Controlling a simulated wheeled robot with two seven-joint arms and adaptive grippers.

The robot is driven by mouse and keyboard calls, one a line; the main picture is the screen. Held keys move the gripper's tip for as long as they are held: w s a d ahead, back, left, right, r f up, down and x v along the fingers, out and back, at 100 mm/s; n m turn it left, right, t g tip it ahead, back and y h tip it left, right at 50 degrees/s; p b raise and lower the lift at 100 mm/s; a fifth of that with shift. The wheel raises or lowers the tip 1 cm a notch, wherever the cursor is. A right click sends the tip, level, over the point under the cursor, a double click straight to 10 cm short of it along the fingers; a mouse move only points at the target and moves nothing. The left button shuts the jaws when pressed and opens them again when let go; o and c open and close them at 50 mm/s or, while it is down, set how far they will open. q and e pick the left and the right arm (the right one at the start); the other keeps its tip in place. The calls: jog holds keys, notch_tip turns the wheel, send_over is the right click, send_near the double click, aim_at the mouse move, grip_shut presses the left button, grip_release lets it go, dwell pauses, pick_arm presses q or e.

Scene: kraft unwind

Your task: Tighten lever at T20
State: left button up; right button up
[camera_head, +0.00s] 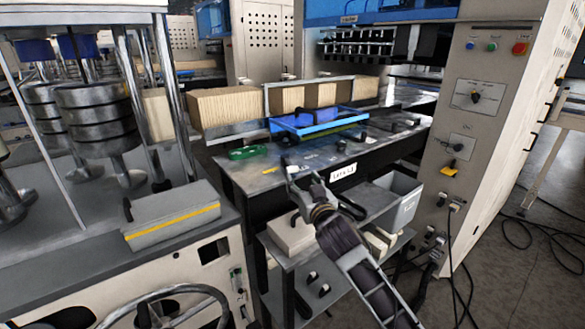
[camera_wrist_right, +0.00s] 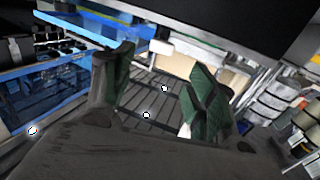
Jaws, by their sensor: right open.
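I cannot make out any T20 marking, so I cannot tell which part is the lever. A white label (camera_head: 343,172) sits on the front edge of the dark worktable (camera_head: 255,178), too small to read surely. My right gripper (camera_head: 301,172) is open and empty in the head view, in front of the worktable's front edge. In the right wrist view its two dark green fingers (camera_wrist_right: 164,62) stand apart with nothing between them. A small yellow handle (camera_head: 451,171) shows on the machine cabinet, right of the gripper. My left gripper is not in view.
A blue tray (camera_head: 318,122) and a green object (camera_head: 248,152) lie on the worktable before brown blocks (camera_head: 226,106). A shelf with a grey bin (camera_head: 405,207) is below. A grey box (camera_head: 172,214) and handwheel (camera_head: 165,308) are at left; the cabinet (camera_head: 480,130) stands right.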

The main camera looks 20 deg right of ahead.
aim_at(293, 168)
jog(key=shift+w+a, duration=0.1)
jog(key=shift+w, duration=5.2)
jog(key=shift+c, duration=0.5)
grip_shut()
